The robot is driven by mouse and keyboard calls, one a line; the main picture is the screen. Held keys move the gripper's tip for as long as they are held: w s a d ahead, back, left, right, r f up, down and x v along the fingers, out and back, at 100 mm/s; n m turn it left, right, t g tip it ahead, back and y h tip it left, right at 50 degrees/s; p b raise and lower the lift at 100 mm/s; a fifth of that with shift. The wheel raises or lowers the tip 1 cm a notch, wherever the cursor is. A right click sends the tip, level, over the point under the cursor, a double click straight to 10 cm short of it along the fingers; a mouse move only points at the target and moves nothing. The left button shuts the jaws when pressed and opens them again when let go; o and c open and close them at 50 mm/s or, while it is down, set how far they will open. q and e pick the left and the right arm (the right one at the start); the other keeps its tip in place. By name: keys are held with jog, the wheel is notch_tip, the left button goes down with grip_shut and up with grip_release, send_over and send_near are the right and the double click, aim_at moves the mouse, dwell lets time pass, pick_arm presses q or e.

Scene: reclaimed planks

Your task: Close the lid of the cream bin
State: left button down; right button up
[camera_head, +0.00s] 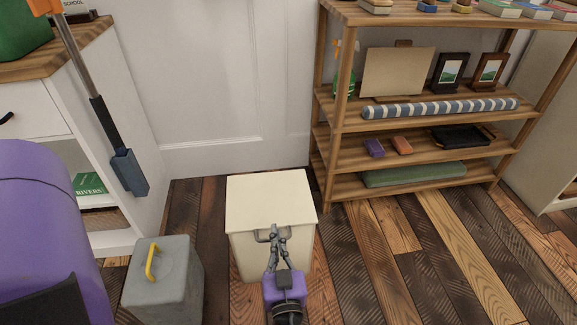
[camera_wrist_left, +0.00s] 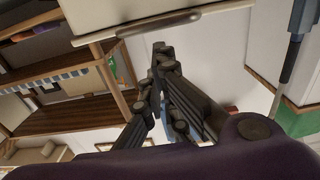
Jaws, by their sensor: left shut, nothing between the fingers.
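The cream bin (camera_head: 247,257) stands on the plank floor in the middle of the head view. Its lid (camera_head: 270,200) lies flat over the top and looks down, with no gap that I can see. A grey handle (camera_head: 262,238) shows at the front, and it also shows in the left wrist view (camera_wrist_left: 160,24). My left gripper (camera_head: 274,232) is shut and empty at the front edge of the lid, beside the handle. Whether it touches them is unclear. Its dark fingers (camera_wrist_left: 160,62) fill the middle of the left wrist view. My right gripper is not in view.
A grey block with a yellow handle (camera_head: 165,283) stands left of the bin. A wooden shelf (camera_head: 415,124) is behind at right, a white cabinet (camera_head: 138,160) at left, a white door (camera_head: 225,80) behind. The floor at right (camera_head: 430,260) is clear.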

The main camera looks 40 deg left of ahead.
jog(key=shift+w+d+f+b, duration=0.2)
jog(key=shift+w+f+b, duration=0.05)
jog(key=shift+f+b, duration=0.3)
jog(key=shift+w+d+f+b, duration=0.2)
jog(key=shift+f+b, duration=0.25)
jog(key=shift+b, duration=0.15)
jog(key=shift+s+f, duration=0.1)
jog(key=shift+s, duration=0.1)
